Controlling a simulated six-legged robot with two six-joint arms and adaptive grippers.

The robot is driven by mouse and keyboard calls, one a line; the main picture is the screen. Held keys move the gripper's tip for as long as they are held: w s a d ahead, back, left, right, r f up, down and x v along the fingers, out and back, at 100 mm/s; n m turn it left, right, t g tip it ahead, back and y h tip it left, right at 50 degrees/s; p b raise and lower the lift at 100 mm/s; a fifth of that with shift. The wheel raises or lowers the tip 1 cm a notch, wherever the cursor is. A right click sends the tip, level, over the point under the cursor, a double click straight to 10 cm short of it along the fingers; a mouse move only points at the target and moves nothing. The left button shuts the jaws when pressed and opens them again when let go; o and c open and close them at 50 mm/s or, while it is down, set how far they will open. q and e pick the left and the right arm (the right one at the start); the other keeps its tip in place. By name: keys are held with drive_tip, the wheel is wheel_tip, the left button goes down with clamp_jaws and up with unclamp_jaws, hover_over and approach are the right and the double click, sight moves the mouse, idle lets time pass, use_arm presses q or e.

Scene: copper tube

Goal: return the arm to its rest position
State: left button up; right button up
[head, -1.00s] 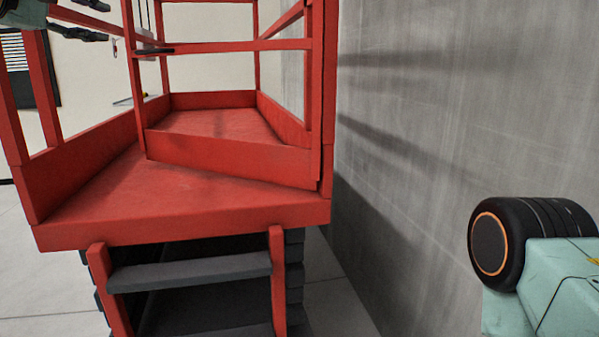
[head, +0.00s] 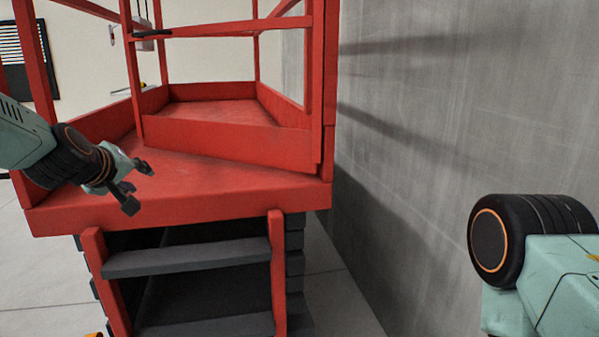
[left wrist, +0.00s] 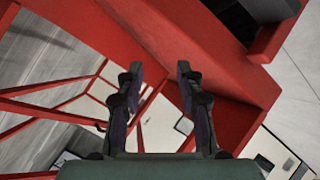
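My left arm comes in from the left in the head view. Its gripper (head: 138,187) hangs in front of the red lift platform (head: 200,190), with its two dark fingers apart and nothing between them. In the left wrist view the same gripper (left wrist: 160,70) shows both fingers spread with an empty gap, and the red platform (left wrist: 235,75) lies beyond them. A part of my right arm (head: 560,275) shows at the right edge of the head view, but its gripper is out of view. No copper tube can be made out.
The platform has red guard rails (head: 230,30) and dark steps (head: 190,257) at its front. A grey wall (head: 440,110) stands to the right, with a strip of floor (head: 335,290) beside the lift. A small orange thing (head: 94,334) shows at the bottom left edge.

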use_arm(q)
drive_tip(key=s+d+f+m+g+b, duration=0.15)
drive_tip(key=s+f, duration=0.35)
drive_tip(key=f, duration=0.6)
drive_tip(key=s+d+f+m+g+b, duration=0.1)
drive_tip(key=s+d+f+m+b, duration=0.3)
drive_tip(key=f, duration=0.7)
drive_tip(key=s+d+f+g+b, duration=0.1)
drive_tip(key=s+f+g, duration=0.1)
drive_tip(key=s+f, duration=0.7)
drive_tip(key=s+d+f+m+g+b, duration=0.1)
drive_tip(key=s+d+f+g+b, duration=0.1)
drive_tip(key=s+f, duration=1.2)
drive_tip(key=s+d+f+m+g+b, duration=0.2)
drive_tip(key=s+f+g+b, duration=0.3)
drive_tip(key=s+f, duration=0.9)
drive_tip(key=shift+s+d+h+b, duration=0.25)
drive_tip(key=shift+s+h+b, duration=0.05)
drive_tip(key=shift+s+b, duration=0.8)
drive_tip(key=shift+r+g, duration=0.1)
drive_tip(key=shift+g, duration=0.15)
drive_tip(key=shift+w+a, duration=0.15)
drive_tip(key=shift+a, duration=0.05)
